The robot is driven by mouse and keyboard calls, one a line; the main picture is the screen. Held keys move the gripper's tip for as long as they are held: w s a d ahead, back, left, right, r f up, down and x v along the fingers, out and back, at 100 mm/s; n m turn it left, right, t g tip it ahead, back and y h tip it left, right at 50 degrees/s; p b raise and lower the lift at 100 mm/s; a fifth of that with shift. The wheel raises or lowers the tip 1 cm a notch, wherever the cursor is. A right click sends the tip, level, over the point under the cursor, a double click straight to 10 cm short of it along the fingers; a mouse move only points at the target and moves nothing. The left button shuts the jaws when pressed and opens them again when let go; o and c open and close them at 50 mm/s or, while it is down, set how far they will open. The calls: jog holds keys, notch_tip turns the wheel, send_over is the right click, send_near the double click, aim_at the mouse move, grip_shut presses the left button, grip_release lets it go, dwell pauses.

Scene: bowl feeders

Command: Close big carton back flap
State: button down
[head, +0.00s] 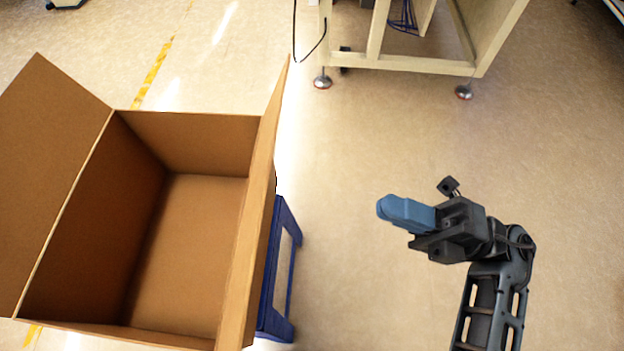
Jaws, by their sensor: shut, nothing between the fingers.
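The big brown carton (190,140) is at the left of the head view, open at the top, and the part of its inside that shows is empty. Its left flap (50,170) is spread outward to the left. Its right flap (266,150) stands steeply up and is seen nearly edge-on. No raised flap shows at the far edge. The near edge is partly cut off by the frame. I cannot tell which flap is the back one. My gripper (384,208) has blue fingers, is shut and empty, and points left toward the carton. It is right of the right flap, apart from it.
A blue stand (284,270) shows beside and below the carton's right side. A cream machine frame (425,66) on levelling feet stands at the back, with a black cable hanging at its left. The floor (350,150) between carton and gripper is clear.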

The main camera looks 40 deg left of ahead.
jog(key=n+g+h, duration=0.1)
jog(key=p, duration=0.2)
send_near(268, 174)
jog(key=x, duration=0.4)
jog(key=f+x, duration=0.1)
jog(key=x, duration=0.1)
jog(key=shift+a+r, duration=0.1)
jog(key=shift+a, duration=0.5)
jog(key=shift+r+h, duration=0.1)
jog(key=shift+h, duration=0.2)
